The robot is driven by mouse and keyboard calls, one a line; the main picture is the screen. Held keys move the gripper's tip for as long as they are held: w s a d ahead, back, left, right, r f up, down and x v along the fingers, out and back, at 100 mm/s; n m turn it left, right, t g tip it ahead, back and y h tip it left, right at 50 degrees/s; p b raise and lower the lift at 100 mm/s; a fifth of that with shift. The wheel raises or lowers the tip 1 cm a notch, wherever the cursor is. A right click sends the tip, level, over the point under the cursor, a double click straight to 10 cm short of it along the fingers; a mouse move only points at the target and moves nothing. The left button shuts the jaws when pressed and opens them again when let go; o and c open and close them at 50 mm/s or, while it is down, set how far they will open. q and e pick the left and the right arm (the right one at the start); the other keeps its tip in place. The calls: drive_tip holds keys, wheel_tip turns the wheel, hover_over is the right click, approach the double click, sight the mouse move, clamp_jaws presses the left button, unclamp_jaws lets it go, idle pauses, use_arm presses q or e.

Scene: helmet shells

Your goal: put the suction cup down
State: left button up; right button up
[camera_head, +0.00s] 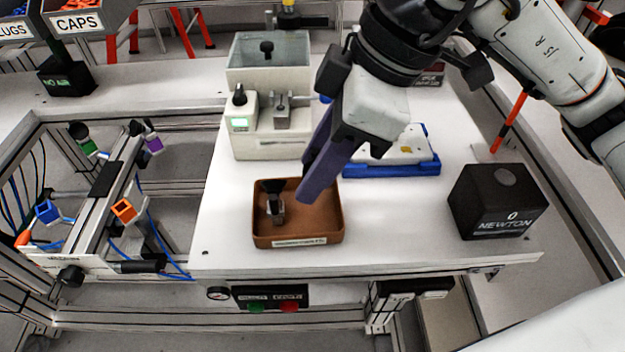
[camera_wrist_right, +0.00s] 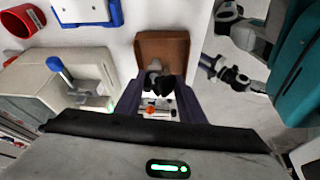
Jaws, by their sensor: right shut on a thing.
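The suction cup (camera_head: 276,209), a small metal body with a black cup on top, stands inside the brown tray (camera_head: 338,221), upright as far as I can tell. In the right wrist view the suction cup (camera_wrist_right: 164,85) shows between the purple fingers of my right gripper (camera_wrist_right: 160,98). In the head view my right gripper (camera_head: 305,190) comes down over the tray's right part. Its near finger hides the other, and the contact with the cup does not show clearly. It is shut on the suction cup. My left gripper is out of view.
A white machine (camera_head: 265,144) stands behind the tray, and a blue tray (camera_head: 390,170) lies behind to the right. A black Newton box (camera_head: 500,200) stands at the right. The bench (camera_head: 400,225) is clear between the brown tray and that box.

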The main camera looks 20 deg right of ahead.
drive_tip(key=shift+w+f, duration=0.1)
drive_tip(key=shift+f, duration=1.95)
drive_tip(key=shift+f, duration=0.15)
drive_tip(key=o, duration=0.7)
drive_tip(key=shift+o, duration=0.8)
drive_tip(key=shift+d+r, duration=0.1)
drive_tip(key=shift+r, duration=0.4)
drive_tip(key=v, duration=1.1)
drive_tip(key=shift+r, duration=0.2)
